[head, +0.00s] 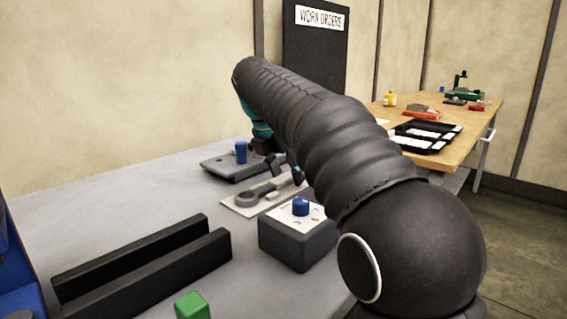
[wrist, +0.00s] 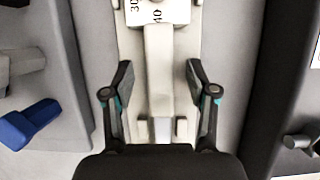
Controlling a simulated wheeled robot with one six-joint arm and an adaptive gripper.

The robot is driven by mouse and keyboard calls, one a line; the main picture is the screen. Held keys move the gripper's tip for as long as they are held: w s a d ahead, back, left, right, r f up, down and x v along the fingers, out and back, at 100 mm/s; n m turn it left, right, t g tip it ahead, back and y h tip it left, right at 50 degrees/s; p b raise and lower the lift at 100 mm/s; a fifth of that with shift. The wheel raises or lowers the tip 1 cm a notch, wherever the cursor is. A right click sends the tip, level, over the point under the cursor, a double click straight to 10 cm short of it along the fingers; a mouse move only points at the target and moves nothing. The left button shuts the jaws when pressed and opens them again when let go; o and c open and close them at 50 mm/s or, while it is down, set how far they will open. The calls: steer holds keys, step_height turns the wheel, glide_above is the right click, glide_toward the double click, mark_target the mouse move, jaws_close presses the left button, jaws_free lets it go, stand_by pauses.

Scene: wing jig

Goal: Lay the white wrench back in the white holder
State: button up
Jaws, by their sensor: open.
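In the wrist view a pale bar, which looks like the white wrench (wrist: 158,75), lies lengthwise along the pale white holder (wrist: 130,70). Two small posts of the holder flank its near end. A label with the numbers 30 and 40 shows at the top. My gripper (wrist: 159,80) is open, with one finger on each side of the bar and a gap on both sides. In the head view the holder (head: 238,208) lies flat on the grey table, with a grey ring-ended piece on it. My arm hides much of that area and most of my gripper.
A grey box with a blue knob (head: 301,206) stands in front of the holder. A dark plate with a blue peg (head: 241,152) is behind it. Two black rails (head: 140,262) and a green block (head: 192,306) lie nearer. A wooden table (head: 455,120) stands beyond.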

steer(key=v, duration=1.2)
steer(key=shift+d, duration=0.15)
